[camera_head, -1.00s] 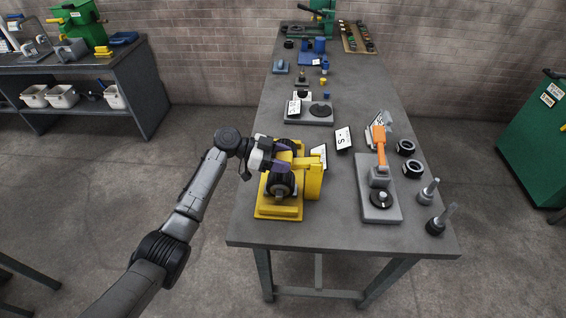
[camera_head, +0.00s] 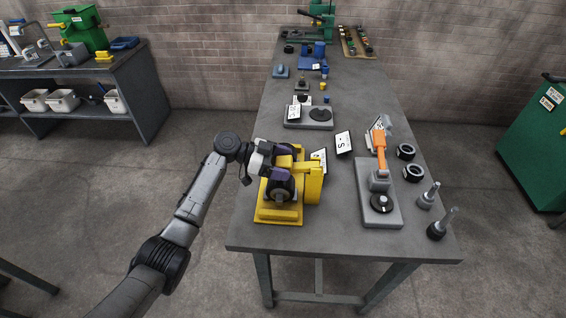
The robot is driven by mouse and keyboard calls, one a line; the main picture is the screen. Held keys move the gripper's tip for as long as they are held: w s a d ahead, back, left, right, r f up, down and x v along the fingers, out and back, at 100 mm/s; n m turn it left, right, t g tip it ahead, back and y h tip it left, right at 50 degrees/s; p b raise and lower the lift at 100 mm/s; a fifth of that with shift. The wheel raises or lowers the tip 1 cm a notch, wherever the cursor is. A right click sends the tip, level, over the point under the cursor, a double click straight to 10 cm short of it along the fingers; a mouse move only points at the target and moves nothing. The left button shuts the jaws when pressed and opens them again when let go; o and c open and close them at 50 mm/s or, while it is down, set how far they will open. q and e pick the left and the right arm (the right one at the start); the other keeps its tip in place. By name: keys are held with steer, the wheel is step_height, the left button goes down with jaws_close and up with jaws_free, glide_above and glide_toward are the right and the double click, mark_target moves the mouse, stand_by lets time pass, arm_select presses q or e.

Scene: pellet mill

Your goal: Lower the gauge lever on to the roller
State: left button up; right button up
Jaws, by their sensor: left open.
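The yellow gauge stand (camera_head: 313,186) is near the front left of the workbench, on a yellow base (camera_head: 278,215). A black roller (camera_head: 280,190) sits on that base, beside the stand. A yellow lever (camera_head: 299,163) reaches left from the stand over the roller. My left gripper (camera_head: 283,161) is at the lever's left end, with purple fingers around or beside it. The gripper is open. It hides part of the lever and the roller's top, so I cannot tell whether lever and roller touch. My right gripper is not in view.
Right of the stand is a grey-based fixture with an orange arm (camera_head: 380,150) and a black knob. Black rings (camera_head: 413,172) and grey plungers (camera_head: 437,228) stand at the right edge. Small sign plates (camera_head: 343,143) stand mid-bench. The front strip of the workbench (camera_head: 340,235) is clear.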

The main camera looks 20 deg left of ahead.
arm_select(q)
steer(key=v, duration=1.4)
steer(key=shift+f, duration=0.1)
steer(key=shift+d, duration=0.1)
